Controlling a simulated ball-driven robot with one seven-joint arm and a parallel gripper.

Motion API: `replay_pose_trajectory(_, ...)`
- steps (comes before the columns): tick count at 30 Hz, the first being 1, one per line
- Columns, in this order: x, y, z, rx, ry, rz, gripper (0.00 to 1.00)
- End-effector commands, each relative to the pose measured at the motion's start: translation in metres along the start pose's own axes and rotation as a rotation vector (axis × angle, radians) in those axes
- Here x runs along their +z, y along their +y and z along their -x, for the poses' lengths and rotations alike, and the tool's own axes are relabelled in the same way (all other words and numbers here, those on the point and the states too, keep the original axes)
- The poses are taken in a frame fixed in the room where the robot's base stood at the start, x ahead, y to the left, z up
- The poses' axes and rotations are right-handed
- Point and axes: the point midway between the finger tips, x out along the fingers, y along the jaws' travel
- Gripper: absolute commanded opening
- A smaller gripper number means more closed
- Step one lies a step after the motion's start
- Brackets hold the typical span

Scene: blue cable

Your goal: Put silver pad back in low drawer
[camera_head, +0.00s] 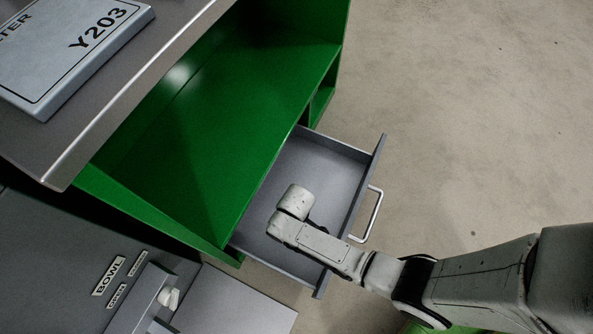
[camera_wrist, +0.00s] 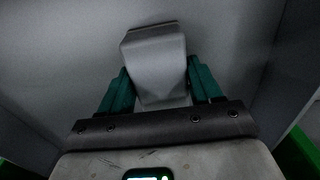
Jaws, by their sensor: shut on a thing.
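The low drawer (camera_head: 331,160) is pulled out of the green cabinet and shows a bare grey inside. My arm reaches over the drawer's front edge, and the wrist is over the drawer's inside; it hides my fingers in the head view. In the wrist view my gripper (camera_wrist: 158,85) has its green fingers on both sides of the silver pad (camera_wrist: 157,62), a light grey block, and is shut on it. The drawer's grey floor lies behind the pad. I cannot tell whether the pad touches the floor.
The drawer's handle (camera_head: 372,215) sticks out at the front. The green cabinet (camera_head: 225,100) has an empty open shelf above the drawer. A grey top with a box marked Y203 (camera_head: 75,45) is at the upper left. The floor at right is clear.

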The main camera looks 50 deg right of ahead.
Motion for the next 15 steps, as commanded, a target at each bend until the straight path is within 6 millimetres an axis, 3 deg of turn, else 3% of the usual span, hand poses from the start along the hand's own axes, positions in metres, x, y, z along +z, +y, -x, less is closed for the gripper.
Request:
replay_pose_trajectory(1,-0.0002,0.0001,-0.0025,0.000,0.000,0.000,0.35)
replay_pose_trajectory(2,-0.0001,0.0000,-0.0019,0.000,0.000,0.000,0.66)
replay_pose_trajectory(3,-0.0001,0.0000,-0.0015,0.000,0.000,0.000,0.70)
replay_pose_trajectory(9,0.0001,0.0000,-0.0015,0.000,0.000,0.000,0.89)
replay_pose_trajectory(15,0.0001,0.0000,-0.0015,0.000,0.000,0.000,0.89)
